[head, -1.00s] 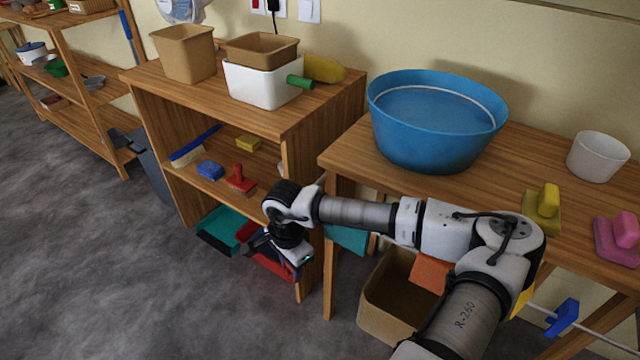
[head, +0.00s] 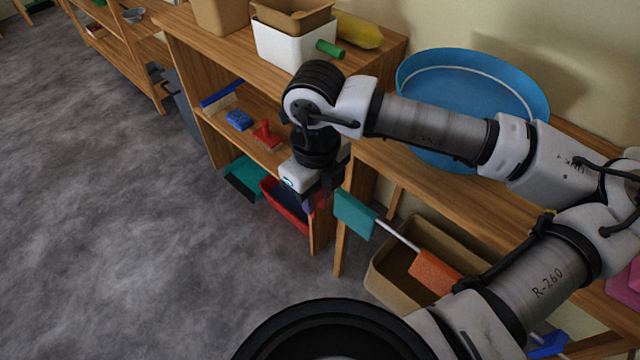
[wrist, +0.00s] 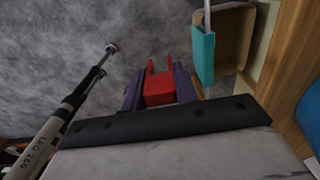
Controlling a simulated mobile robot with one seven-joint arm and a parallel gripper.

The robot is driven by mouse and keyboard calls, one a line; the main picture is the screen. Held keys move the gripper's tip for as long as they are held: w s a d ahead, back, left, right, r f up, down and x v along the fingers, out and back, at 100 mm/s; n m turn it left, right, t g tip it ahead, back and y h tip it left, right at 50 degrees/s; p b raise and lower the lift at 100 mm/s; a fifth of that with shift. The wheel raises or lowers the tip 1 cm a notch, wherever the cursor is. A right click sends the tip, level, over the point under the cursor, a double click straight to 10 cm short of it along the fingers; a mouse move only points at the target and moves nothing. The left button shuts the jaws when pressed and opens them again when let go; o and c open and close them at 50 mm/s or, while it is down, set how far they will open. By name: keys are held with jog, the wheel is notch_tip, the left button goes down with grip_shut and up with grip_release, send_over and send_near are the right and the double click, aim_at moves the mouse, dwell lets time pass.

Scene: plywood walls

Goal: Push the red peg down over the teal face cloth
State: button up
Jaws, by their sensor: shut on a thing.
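The teal face cloth (head: 355,215) hangs over a thin pale rod at the end of the right-hand table. It also shows in the wrist view (wrist: 203,55), right of my gripper. My gripper (head: 318,200) is left of the cloth, apart from it, in front of the shelf unit's end post. In the wrist view my gripper (wrist: 158,92) has its purple fingers shut on the red peg (wrist: 158,88), which has a forked end pointing away from the wrist. In the head view my wrist and fingers mostly hide the peg.
An orange cloth (head: 435,275) hangs farther along the rod, over a brown bin (head: 385,285). A blue tub (head: 470,85) stands on the table. The shelf unit holds a red brush (head: 267,135), with a red tray (head: 285,207) low down. Open grey floor lies left.

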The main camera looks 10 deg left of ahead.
jog(key=p, duration=0.3)
send_over(343, 193)
jog(key=shift+f+b, duration=0.7)
jog(key=shift+f, duration=1.05)
jog(key=shift+f+b, duration=1.2)
jog(key=shift+b, duration=0.15)
jog(key=o, duration=1)
jog(key=shift+r, duration=0.1)
notch_tip(343, 193, up, 14)
jog(key=shift+f+b, duration=0.2)
jog(key=shift+b, duration=0.1)
